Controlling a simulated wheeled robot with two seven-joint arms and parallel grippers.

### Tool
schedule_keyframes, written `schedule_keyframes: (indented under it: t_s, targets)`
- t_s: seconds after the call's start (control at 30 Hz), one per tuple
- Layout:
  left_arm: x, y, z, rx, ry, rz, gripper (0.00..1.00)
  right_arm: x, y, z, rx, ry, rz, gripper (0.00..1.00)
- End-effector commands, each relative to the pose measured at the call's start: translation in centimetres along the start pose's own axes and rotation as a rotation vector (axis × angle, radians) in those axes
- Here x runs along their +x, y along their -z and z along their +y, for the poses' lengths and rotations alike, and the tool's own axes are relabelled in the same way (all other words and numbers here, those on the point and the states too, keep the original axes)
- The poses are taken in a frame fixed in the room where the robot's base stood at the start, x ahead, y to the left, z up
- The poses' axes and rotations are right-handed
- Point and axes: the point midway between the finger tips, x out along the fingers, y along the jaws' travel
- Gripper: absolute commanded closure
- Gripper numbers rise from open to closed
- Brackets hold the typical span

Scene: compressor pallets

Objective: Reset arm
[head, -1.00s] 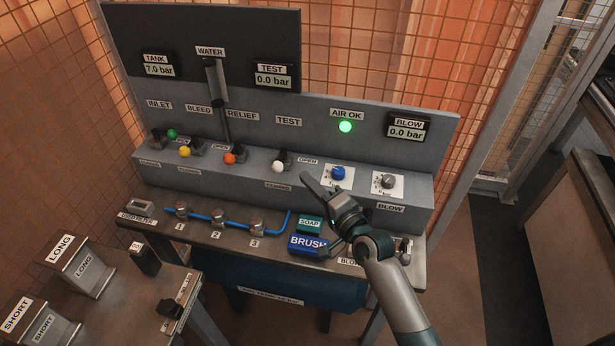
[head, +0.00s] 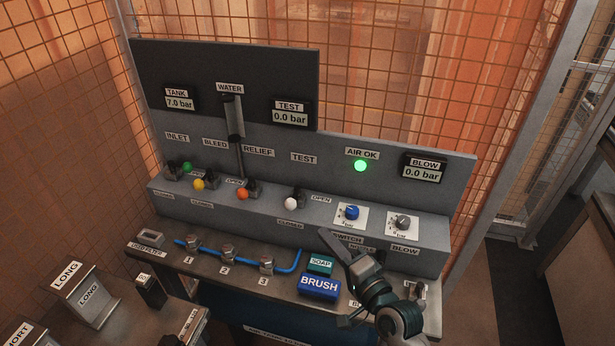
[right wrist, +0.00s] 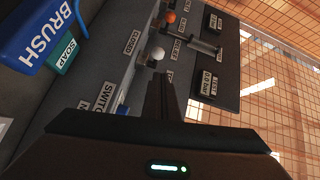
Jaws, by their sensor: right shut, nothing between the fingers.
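My right gripper (head: 328,238) is shut and empty in front of the panel's lower right part, near the SWITCH label (head: 347,238). In the right wrist view its shut fingers (right wrist: 161,88) point toward the panel, close below the white knob (right wrist: 157,54) in the picture. The white TEST knob (head: 291,203) stands left of the gripper in the head view. The blue knob (head: 351,212) and the grey BLOW knob (head: 402,222) sit behind and above the gripper. My left gripper is not in view.
The blue BRUSH block (head: 319,287) and green SOAP block (head: 320,265) lie on the bench left of my right gripper. Several fittings on a blue hose (head: 247,260) lie further left. The AIR OK lamp (head: 360,166) glows green.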

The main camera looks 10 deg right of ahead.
Motion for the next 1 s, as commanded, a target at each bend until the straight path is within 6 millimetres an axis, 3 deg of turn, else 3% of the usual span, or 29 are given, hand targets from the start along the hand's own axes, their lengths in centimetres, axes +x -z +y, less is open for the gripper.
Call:
schedule_keyframes:
  t_s: [0.17,0.37,0.53,0.7,1.0]
  targets:
    - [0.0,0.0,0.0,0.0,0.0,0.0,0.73,-0.2,-0.2,0.3,-0.016,-0.012,-0.007,1.0]
    - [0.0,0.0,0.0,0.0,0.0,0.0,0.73,-2.4,-2.2,2.9,-0.162,-0.125,-0.073,1.0]
    - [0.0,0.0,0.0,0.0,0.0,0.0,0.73,-7.4,-5.0,7.6,-0.427,-0.329,-0.211,1.0]
    - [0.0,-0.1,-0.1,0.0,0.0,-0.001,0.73,-15.0,-6.8,12.6,-0.718,-0.57,-0.41,1.0]
    - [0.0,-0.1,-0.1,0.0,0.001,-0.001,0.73,-24.5,-7.3,16.2,-0.967,-0.812,-0.66,1.0]
